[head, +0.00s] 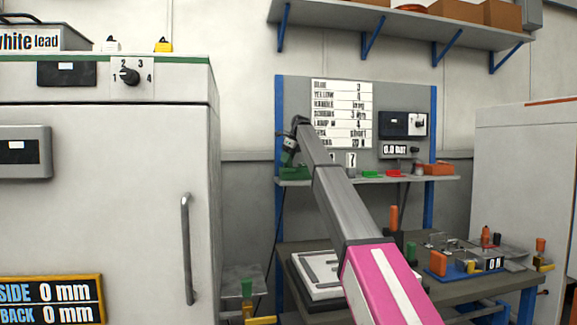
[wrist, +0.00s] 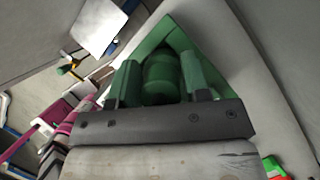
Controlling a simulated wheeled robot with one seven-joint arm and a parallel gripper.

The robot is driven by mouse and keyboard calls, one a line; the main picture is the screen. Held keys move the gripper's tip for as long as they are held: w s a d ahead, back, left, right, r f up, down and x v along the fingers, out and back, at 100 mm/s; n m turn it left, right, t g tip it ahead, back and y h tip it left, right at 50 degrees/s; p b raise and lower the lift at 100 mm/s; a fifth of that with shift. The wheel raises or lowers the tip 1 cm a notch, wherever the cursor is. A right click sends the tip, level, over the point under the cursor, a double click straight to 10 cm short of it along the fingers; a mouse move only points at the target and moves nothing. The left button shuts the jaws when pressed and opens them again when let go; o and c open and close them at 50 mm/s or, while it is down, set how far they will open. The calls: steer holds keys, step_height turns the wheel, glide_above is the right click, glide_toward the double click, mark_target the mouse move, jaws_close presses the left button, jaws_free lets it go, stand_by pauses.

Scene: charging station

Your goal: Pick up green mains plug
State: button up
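The green mains plug (wrist: 163,80) shows in the wrist view as a rounded, ribbed green body between my two fingers. A larger green angular piece (wrist: 178,38) lies behind it; I cannot tell whether it is part of the plug or its holder. My gripper (wrist: 160,84) has one finger on each side of the plug, very close to it. I cannot tell whether the fingers press on it. In the head view my gripper (head: 291,148) is at the left end of the wall shelf, just above a green thing (head: 293,171). My arm hides part of the shelf.
The shelf (head: 440,182) also carries red and green pieces (head: 370,174) and an orange box (head: 438,168). A workbench (head: 440,286) with a white tray (head: 310,278) and tools stands below. A large white cabinet (head: 110,180) stands at the left. A blue upright (head: 434,120) stands right of my gripper.

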steer(key=shift+c, duration=1)
steer(key=shift+r, duration=0.1)
steer(key=shift+r, duration=0.35)
steer(key=r, duration=0.2)
steer(key=s+r, duration=0.1)
steer(key=r, duration=0.1)
steer(key=shift+a, duration=0.3)
steer(key=s+a+r, duration=0.5)
steer(key=s+r, duration=0.1)
steer(key=s, duration=0.3)
steer(key=shift+s, duration=0.2)
